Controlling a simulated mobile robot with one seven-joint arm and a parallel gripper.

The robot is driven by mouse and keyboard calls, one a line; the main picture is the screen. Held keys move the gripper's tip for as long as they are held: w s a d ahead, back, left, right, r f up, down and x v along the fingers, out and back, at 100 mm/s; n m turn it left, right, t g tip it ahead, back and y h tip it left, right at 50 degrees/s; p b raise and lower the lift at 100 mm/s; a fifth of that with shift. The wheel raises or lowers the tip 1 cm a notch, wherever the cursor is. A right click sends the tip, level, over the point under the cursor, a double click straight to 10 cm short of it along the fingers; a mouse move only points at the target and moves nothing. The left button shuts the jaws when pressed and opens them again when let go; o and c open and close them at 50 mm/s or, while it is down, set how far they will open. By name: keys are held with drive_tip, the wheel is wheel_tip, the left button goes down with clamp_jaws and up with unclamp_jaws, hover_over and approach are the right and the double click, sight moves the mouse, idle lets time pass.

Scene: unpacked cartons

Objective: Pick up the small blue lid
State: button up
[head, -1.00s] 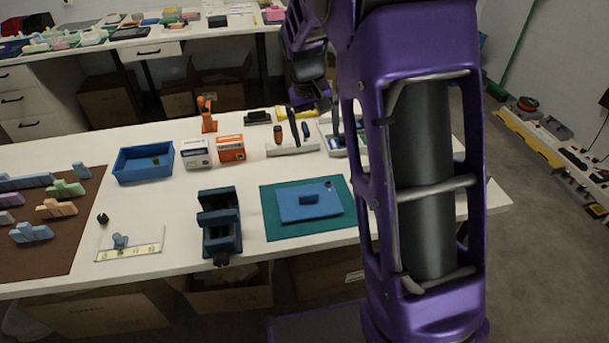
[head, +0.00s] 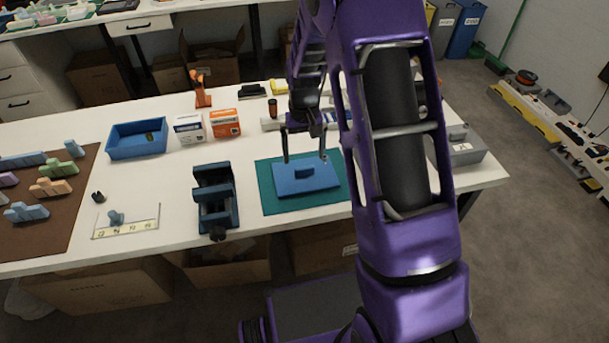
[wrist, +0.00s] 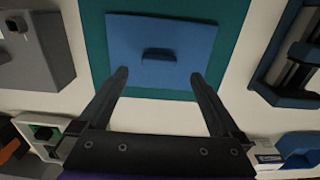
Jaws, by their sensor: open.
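The small blue lid (head: 307,180) is a flat rectangular plate with a raised bar handle on top. It lies on a green mat (head: 268,196) near the table's front edge. In the wrist view the lid (wrist: 190,40) is at the top centre, its handle crosswise, on the mat (wrist: 97,50). My gripper (head: 305,157) is open and empty, pointing down above the lid's far part. In the wrist view my gripper's two fingers (wrist: 158,75) are spread wide, with the handle lying ahead between their lines. The gap above the lid is hard to judge.
A dark blue vise (head: 214,195) stands left of the mat. A blue bin (head: 137,152), two small boxes (head: 225,123) and an orange-handled item (head: 201,90) sit farther back. A grey box (head: 462,150) stands at the right. White table shows between the vise and the bin.

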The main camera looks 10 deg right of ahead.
sight(305, 167)
wheel_tip(305, 167, down, 5)
drive_tip(key=shift+s+f, duration=0.1)
idle(0.3)
drive_tip(key=c, duration=1.5)
wheel_tip(305, 167, up, 10)
drive_tip(key=shift+r, duration=0.1)
